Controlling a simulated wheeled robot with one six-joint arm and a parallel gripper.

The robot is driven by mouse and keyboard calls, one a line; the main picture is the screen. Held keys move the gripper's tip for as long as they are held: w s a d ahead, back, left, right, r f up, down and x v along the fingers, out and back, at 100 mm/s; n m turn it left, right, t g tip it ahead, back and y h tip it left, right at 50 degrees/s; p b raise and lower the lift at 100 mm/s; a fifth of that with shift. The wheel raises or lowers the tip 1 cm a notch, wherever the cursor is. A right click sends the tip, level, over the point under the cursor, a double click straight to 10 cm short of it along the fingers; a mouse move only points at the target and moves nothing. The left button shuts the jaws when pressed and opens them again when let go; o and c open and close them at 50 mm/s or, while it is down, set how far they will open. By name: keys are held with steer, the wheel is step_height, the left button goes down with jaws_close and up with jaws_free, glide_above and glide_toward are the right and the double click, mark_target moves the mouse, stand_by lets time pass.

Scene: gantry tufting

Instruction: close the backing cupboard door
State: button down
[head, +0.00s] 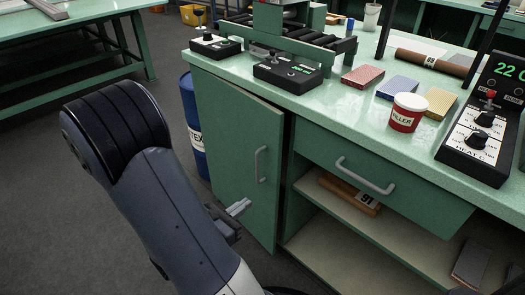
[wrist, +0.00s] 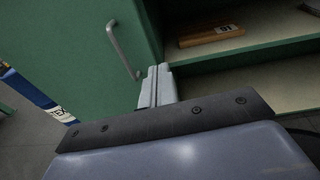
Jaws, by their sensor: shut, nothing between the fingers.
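The green cupboard door (head: 235,150) is on the left of the bench front, with a dark gap along its right edge; it stands ajar. Its upright grey handle (head: 262,164) is near that edge. The door (wrist: 75,45) and handle (wrist: 123,50) also show in the wrist view at upper left. My gripper (head: 240,207) is shut and empty, low in front of the door and below the handle. In the wrist view its fingertips (wrist: 157,72) lie near the door's right edge. I cannot tell whether they touch it.
Right of the door are a drawer (head: 430,200) with a grey handle and open shelves holding a wooden piece (head: 348,193) marked 91. A blue drum (head: 194,130) stands left of the door. Control boxes and a filler tub (head: 404,113) sit on the bench top. Floor at left is clear.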

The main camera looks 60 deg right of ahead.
steer(key=w+d+r+m+g+y+p, duration=0.15)
steer(key=w+d+r+y+p, duration=0.3)
steer(key=r+p, duration=0.7)
steer(key=p, duration=0.3)
glide_toward(274, 155)
step_height(274, 155, down, 3)
steer(key=s+d, duration=0.1)
steer(key=d, duration=0.3)
steer(key=shift+s+d, duration=0.2)
steer(key=shift+s, duration=0.15)
steer(key=shift+s+d, duration=0.1)
steer(key=shift+d, duration=0.35)
